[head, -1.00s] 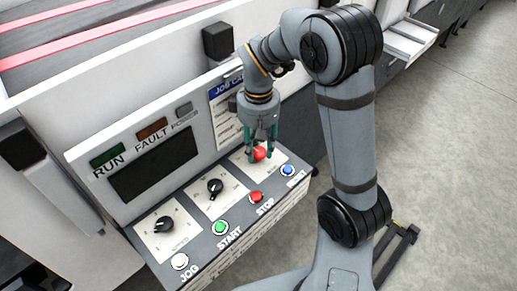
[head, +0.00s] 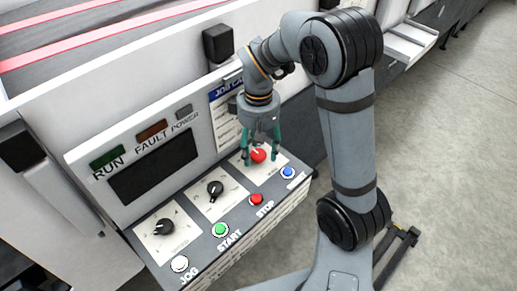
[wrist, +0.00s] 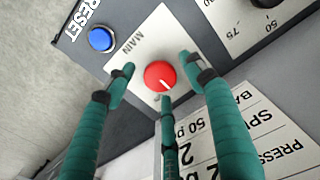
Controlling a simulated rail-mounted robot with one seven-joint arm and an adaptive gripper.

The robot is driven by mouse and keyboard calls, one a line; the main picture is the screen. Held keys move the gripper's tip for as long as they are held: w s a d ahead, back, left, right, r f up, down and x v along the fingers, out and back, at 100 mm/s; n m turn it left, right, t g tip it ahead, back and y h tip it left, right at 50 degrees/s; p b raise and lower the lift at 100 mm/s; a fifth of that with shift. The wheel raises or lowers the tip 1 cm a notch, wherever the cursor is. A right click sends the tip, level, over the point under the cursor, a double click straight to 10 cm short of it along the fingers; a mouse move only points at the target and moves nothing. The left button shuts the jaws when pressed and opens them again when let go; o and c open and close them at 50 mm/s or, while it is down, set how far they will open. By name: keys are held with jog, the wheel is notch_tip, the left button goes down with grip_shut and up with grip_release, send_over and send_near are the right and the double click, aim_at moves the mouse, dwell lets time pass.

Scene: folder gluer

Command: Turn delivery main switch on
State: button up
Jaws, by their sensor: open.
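The main switch is a red round knob (head: 258,157) on a white plate at the right end of the control panel. In the wrist view the knob (wrist: 160,76) has a white pointer line aimed toward the lower right, and the word MAIN is beside it. My gripper (head: 261,163) is over the knob, pointing down, with its green fingers spread. In the wrist view the fingers of my gripper (wrist: 160,86) stand around the knob with visible gaps. The gripper is open and holds nothing.
A blue RESET button (head: 288,172), red STOP button (head: 256,199), green START button (head: 220,230) and white JOG button (head: 180,263) line the panel front. Two black knobs (head: 215,188) (head: 164,227) sit to the left. The POWER lamp (head: 183,112) looks grey and unlit.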

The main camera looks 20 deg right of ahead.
aim_at(259, 153)
jog(key=shift+r, duration=0.1)
notch_tip(259, 153, up, 12)
dwell(0.5)
